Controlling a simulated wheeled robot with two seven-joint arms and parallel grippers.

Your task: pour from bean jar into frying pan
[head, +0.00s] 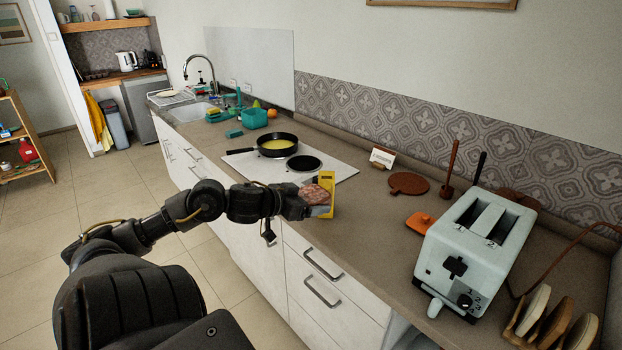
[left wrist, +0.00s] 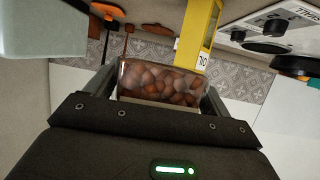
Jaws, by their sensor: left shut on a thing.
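The bean jar (head: 316,195) is a clear container of reddish-brown beans, held over the counter's front edge. My left gripper (head: 308,203) is shut on it; in the left wrist view the jar (left wrist: 158,82) lies between the two fingers (left wrist: 155,98). The black frying pan (head: 278,147) stands on the white hob, farther back and left of the jar, apart from it. Yellow content (head: 279,144) shows in the pan. My right gripper is in neither view.
A yellow item (head: 328,180) stands right by the jar; its label shows in the left wrist view (left wrist: 202,62). The white hob (head: 325,172) has a bare black plate (head: 304,163). A toaster (head: 475,250) and an orange item (head: 420,223) stand to the right.

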